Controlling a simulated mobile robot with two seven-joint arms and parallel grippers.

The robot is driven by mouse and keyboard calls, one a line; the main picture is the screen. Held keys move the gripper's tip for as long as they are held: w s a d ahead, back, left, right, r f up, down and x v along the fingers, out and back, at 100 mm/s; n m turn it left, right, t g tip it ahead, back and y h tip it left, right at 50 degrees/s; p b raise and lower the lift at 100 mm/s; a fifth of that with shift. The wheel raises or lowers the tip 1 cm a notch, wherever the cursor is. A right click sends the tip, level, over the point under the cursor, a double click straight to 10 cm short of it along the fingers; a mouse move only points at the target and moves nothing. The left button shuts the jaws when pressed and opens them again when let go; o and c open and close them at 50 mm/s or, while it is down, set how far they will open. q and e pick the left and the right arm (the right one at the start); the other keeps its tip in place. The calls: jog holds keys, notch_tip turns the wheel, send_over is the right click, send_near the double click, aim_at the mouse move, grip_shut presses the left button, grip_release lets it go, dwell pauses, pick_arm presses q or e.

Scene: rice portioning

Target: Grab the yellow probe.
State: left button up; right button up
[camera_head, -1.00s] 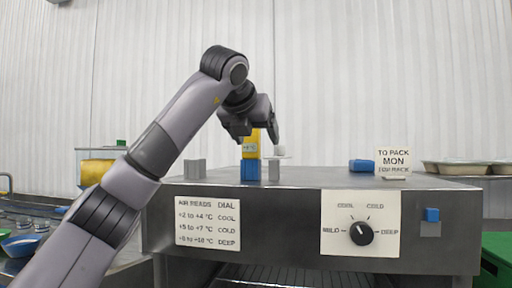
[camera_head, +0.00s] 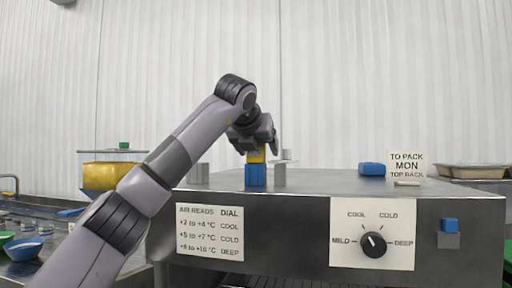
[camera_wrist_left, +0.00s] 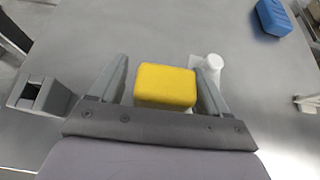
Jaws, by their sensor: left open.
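The yellow probe (camera_head: 256,156) stands upright in a blue base (camera_head: 256,176) on top of the steel machine. In the left wrist view the probe (camera_wrist_left: 165,86) shows as a yellow block from above, between the two fingers of my left gripper (camera_wrist_left: 166,88). The fingers are open, one on each side of it. In the head view my left gripper (camera_head: 254,147) is right over the probe and hides its upper part. I cannot tell whether the fingers touch it. My right gripper is not in view.
A grey holder (camera_head: 198,173) stands left of the probe and another grey holder with a white item (camera_head: 281,172) stands close on its right. A blue object (camera_head: 371,169) and a sign (camera_head: 406,164) are farther right. The front has a dial (camera_head: 373,244).

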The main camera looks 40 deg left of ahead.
pick_arm(q)
jog(key=c, duration=1.1)
jog(key=shift+r, duration=0.15)
jog(key=shift+r+p, duration=0.3)
jog(key=shift+r, duration=0.3)
notch_tip(320, 180, up, 12)
jog(key=p, duration=0.5)
jog(key=shift+d+p, duration=0.1)
jog(key=shift+p, duration=0.25)
jog(key=shift+r+p, duration=2.25)
jog(key=shift+r, duration=1)
